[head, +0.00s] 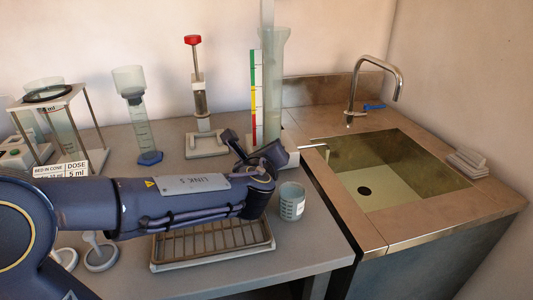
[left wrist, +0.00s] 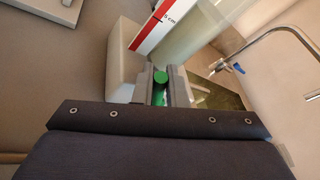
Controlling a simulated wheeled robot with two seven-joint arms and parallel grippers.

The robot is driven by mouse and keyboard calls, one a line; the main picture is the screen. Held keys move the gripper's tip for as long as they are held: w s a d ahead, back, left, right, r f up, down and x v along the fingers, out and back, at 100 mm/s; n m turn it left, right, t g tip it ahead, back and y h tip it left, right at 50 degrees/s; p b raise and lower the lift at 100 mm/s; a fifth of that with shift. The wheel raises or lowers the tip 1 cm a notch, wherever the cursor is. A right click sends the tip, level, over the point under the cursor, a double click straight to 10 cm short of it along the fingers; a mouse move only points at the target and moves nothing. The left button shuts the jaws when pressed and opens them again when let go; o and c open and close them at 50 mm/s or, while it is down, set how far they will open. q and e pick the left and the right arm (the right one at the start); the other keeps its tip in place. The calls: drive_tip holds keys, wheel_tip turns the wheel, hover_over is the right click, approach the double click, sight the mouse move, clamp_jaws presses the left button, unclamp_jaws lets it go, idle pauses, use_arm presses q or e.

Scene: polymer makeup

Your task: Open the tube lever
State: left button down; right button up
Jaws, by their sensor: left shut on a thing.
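The tall clear tube (head: 272,85) stands upright in a pale base (head: 292,155) at the back of the bench, beside a green, yellow and red scale strip (head: 257,100). My left gripper (head: 262,158) is at the foot of the tube, and my wrist hides the lever in the head view. In the left wrist view my left gripper (left wrist: 160,88) is shut on the green lever (left wrist: 160,78), with one finger on each side of it. The tube (left wrist: 200,35) and the strip (left wrist: 155,25) rise just behind the lever. My right gripper is not in view.
A beaker (head: 291,201) stands right of my forearm, and a wire rack (head: 215,240) lies under it. A red-knobbed stand (head: 200,95) and a blue-footed cylinder (head: 138,125) stand left of the tube. The sink (head: 390,170) with its faucet (head: 372,65) is at the right.

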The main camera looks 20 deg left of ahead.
use_arm(q)
drive_tip(key=shift+f, duration=0.1)
drive_tip(key=c, duration=1.5)
unclamp_jaws()
